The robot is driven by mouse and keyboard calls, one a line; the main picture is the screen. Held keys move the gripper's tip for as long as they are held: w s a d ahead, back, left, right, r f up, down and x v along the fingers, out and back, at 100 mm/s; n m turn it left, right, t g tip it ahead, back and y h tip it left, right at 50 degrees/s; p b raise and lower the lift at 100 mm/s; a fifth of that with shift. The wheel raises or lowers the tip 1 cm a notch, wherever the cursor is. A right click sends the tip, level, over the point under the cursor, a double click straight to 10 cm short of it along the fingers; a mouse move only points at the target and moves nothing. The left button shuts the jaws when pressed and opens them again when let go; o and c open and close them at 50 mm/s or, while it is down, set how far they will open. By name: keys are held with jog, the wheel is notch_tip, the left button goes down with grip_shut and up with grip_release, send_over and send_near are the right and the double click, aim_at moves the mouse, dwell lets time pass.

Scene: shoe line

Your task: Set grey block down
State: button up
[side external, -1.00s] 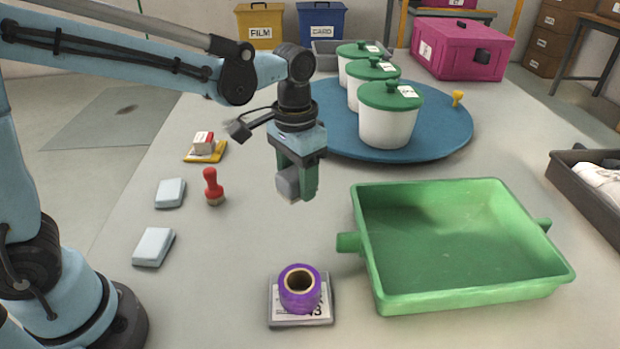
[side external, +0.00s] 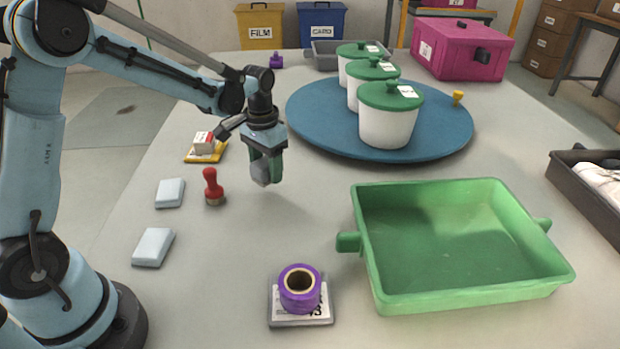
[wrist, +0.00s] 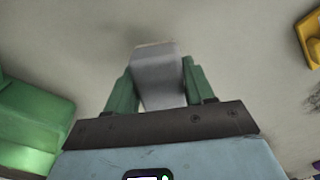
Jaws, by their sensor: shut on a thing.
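The grey block (side external: 260,173) is held between the green fingers of my gripper (side external: 266,168) in the side external view. In the wrist view the grey block (wrist: 158,78) sits between both fingers of my gripper (wrist: 160,85), its far end sticking out past them. My gripper is shut on it and points down over the grey table (side external: 290,220), between the red stamp and the blue round board. The block seems close above the table; whether it touches is hard to tell.
A red-handled stamp (side external: 211,187) stands left of my gripper. A green tray (side external: 460,285) is to the right. A purple tape roll (side external: 300,290) sits on a labelled plate in front. White tubs (side external: 388,125) stand on the blue round board (side external: 310,125). Bare table surrounds the block.

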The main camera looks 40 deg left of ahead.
aim_at(268, 180)
jog(key=shift+f, duration=1.9)
jog(key=shift+f, duration=0.1)
jog(key=o, duration=1.1)
